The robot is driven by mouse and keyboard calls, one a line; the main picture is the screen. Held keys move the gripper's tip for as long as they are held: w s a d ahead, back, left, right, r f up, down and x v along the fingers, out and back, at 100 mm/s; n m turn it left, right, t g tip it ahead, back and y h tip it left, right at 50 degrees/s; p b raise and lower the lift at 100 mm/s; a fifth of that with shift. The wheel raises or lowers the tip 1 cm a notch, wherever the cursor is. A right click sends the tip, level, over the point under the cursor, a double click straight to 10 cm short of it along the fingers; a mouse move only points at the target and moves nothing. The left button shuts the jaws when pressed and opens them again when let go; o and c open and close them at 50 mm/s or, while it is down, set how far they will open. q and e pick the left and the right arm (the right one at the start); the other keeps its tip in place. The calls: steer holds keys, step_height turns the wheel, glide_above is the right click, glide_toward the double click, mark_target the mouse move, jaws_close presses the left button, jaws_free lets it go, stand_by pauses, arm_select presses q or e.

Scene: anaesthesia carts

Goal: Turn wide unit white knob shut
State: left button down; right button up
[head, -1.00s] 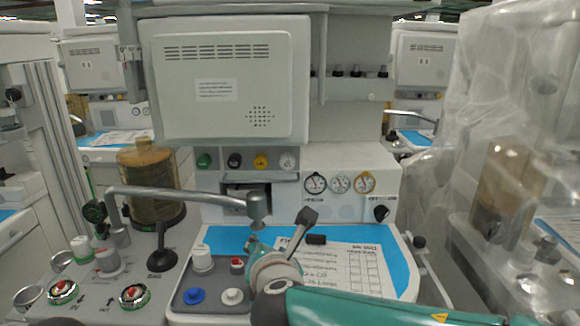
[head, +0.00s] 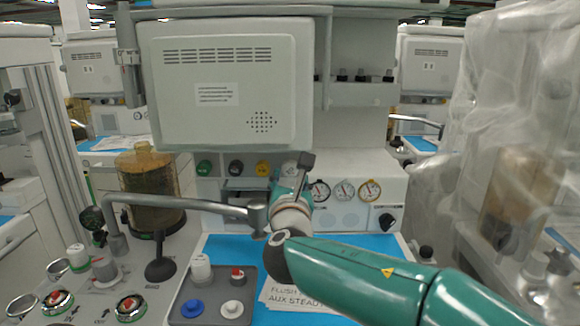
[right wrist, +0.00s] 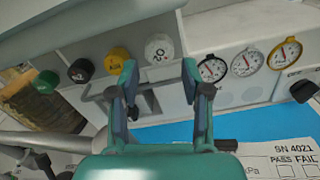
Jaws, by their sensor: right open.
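The white knob (right wrist: 159,47) sits at the right end of a row of coloured knobs on the wide unit's front panel. In the right wrist view it shows whole, just beyond and between my fingertips. In the head view it (head: 289,168) is partly covered by my gripper. My right gripper (right wrist: 160,78) is open and empty, with one finger on each side of the line to the knob. It appears short of the knob, not around it; the head view shows the gripper (head: 292,184) in front of the panel. My left gripper is not in view.
Yellow (right wrist: 117,61), black (right wrist: 81,70) and green (right wrist: 42,83) knobs stand left of the white one. Gauges (right wrist: 245,62) are close on the right. A grey pipe arm (head: 190,202) reaches across at the left. A large monitor housing (head: 200,115) overhangs the panel.

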mark_target(290, 172)
steer(key=w+p, duration=0.1)
steer(key=w, duration=0.5)
steer(key=shift+w, duration=0.1)
steer(key=c, duration=0.9)
steer(key=shift+f+m+b, duration=0.3)
steer(key=shift+m+b, duration=0.6)
steer(key=shift+b, duration=0.3)
steer(key=shift+r+m+b, duration=0.2)
steer(key=shift+m+b, duration=0.15)
steer(key=shift+m, duration=0.25)
